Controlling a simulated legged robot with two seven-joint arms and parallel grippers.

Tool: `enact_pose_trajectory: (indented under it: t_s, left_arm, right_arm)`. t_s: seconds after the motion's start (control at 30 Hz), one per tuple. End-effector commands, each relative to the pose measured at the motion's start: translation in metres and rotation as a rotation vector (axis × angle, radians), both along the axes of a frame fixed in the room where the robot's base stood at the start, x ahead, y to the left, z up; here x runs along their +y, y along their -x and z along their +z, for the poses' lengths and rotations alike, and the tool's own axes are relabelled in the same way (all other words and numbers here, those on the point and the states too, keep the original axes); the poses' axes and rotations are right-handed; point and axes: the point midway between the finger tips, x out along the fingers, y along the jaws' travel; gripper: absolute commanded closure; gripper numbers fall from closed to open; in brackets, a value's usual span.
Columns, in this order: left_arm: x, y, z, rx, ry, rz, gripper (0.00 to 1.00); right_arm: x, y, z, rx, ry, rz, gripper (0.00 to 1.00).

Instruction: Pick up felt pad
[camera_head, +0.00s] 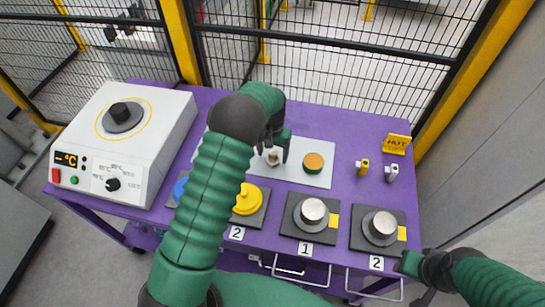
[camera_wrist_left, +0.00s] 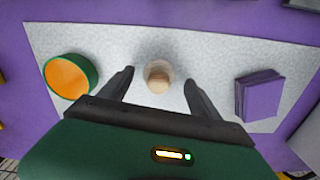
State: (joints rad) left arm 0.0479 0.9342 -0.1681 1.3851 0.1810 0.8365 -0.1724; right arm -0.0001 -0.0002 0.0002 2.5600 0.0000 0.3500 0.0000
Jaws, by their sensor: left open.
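My left gripper (camera_head: 277,150) is over the light grey mat (camera_head: 318,179) on the purple table. In the left wrist view it is open (camera_wrist_left: 160,76), with a small beige cylinder (camera_wrist_left: 158,78) between and beyond its fingertips, not gripped. A purple square pad (camera_wrist_left: 260,94), seemingly layered, lies on the mat to the right in that view; it may be the felt pad. My left arm probably hides it in the head view. A round green cup with an orange top (camera_wrist_left: 69,77) is to the left. My right gripper (camera_head: 411,264) is at the table's front right; its jaws are unclear.
A white hotplate box (camera_head: 134,160) stands at the left. Two metal cylinders (camera_head: 314,210) (camera_head: 382,224) stand on dark square plates along the front, near a yellow knob (camera_head: 247,200). A yellow HOT sign (camera_head: 397,143) and small yellow and white items (camera_head: 362,167) are at the right.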

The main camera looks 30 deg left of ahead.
Motion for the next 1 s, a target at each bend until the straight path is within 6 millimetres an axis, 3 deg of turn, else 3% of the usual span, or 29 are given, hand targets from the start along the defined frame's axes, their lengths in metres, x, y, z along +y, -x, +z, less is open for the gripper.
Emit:
enact_pose_trajectory:
  t_s: [0.27,0.77,1.0]
  left_arm:
    - [0.0007,0.0001,-0.0093,-0.001,0.001,-0.001,0.28]
    - [0.0006,0.0,-0.0095,0.0,0.001,-0.001,0.92]
    - [0.0003,-0.0002,-0.0074,0.0,0.002,-0.001,0.93]
  right_arm:
    - [-0.0002,0.0,0.0002,0.0,0.0,0.0,0.64]
    - [-0.0001,0.0,0.0001,0.0,0.0,0.0,0.64]
    - [-0.0001,0.0,0.0,0.0,0.0,0.0,0.64]
